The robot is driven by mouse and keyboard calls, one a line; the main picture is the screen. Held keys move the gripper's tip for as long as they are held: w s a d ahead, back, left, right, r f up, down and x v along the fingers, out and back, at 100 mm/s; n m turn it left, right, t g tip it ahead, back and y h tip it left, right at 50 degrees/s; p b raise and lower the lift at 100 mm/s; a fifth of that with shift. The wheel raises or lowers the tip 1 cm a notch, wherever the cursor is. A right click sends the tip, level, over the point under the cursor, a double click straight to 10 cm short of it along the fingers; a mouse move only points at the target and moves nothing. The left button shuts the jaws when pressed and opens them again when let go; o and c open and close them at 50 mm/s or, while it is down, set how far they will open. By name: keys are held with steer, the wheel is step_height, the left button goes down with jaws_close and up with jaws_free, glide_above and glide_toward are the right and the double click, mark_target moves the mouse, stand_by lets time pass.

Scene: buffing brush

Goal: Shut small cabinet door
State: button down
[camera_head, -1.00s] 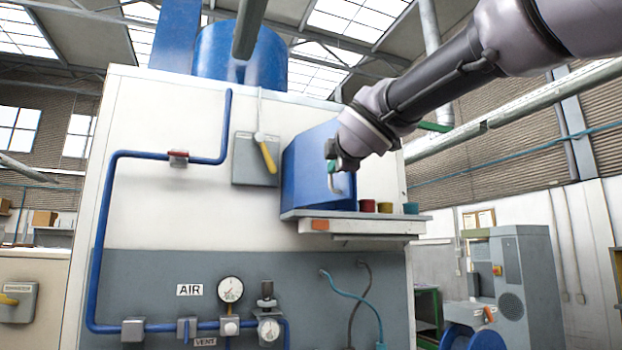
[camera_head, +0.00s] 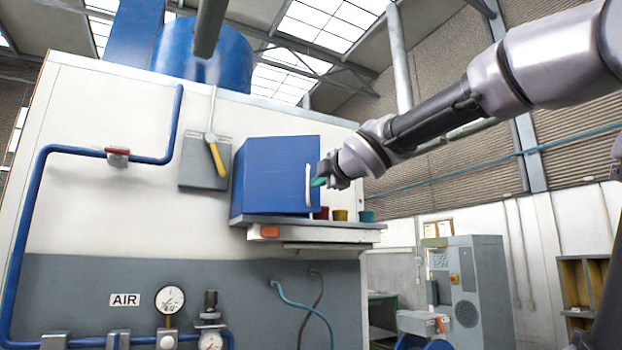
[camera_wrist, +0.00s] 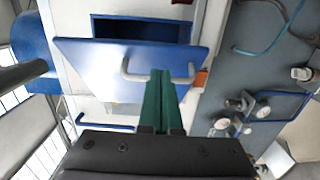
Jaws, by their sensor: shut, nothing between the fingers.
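The small blue cabinet's door (camera_head: 275,175) stands on the wall shelf, its broad face and pale handle (camera_head: 308,187) turned toward the head camera. In the wrist view the door (camera_wrist: 90,58) is ajar, with the dark cabinet interior (camera_wrist: 140,28) showing past its edge. The pale handle (camera_wrist: 128,70) is just beyond my fingertips. My gripper (camera_head: 316,182) is shut and empty, its green fingers (camera_wrist: 160,75) at the handle's side of the door. I cannot tell whether they touch the handle.
The shelf (camera_head: 300,224) sticks out under the cabinet, with red, yellow and teal cups (camera_head: 340,215) on its right part. A grey switch box with a yellow lever (camera_head: 215,158) is left of the cabinet. Blue pipe (camera_head: 100,152) runs along the wall.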

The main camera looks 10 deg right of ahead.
steer(key=w+d, duration=0.3)
steer(key=w, duration=0.8)
steer(key=shift+w+d, duration=0.25)
steer(key=shift+w, duration=0.1)
